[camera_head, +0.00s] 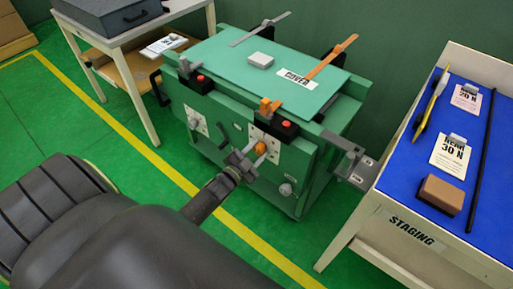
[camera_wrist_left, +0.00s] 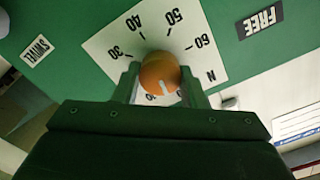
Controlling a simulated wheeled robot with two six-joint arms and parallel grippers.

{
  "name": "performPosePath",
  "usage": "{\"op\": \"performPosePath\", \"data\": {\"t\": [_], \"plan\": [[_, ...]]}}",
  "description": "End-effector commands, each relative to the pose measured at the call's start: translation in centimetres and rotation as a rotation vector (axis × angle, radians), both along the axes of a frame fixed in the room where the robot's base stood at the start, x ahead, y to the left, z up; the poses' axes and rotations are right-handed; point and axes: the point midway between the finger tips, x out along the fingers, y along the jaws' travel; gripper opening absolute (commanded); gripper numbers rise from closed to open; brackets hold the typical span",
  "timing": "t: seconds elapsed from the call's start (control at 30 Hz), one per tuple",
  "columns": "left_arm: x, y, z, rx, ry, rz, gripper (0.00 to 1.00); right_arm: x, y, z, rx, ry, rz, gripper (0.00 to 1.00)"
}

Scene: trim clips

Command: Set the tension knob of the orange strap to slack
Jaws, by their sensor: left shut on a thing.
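The orange strap (camera_head: 332,57) lies at the right of the cover, with an orange buckle part (camera_head: 268,107) at the front edge. Its orange tension knob (camera_head: 260,148) sits on a white dial plate on the green front face. My left gripper (camera_head: 246,159) is shut on this knob. In the left wrist view the knob (camera_wrist_left: 158,72) sits between the two fingers of my left gripper (camera_wrist_left: 160,82). The dial (camera_wrist_left: 120,38) shows 30, 40, 50 and 60. The knob's white mark points down toward a partly hidden number. My right gripper is out of view.
A staging table (camera_head: 405,165) with a blue top stands at right. A grey bracket (camera_head: 345,148) projects from the machine's right side.

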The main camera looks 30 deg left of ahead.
Motion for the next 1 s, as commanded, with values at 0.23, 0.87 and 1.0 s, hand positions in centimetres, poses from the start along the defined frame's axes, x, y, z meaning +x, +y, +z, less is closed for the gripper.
{"op": "performPosePath", "data": {"t": [0.23,0.87,1.0], "plan": [[-0.05,0.05,-0.01,-0.113,0.012,0.001,0.15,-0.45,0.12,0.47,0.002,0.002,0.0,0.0],[-0.07,0.04,-0.13,-0.165,0.016,0.001,0.15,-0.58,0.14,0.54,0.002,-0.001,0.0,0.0],[-0.06,0.03,-0.13,-0.164,0.015,0.0,0.52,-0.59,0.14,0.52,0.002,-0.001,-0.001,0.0]]}}
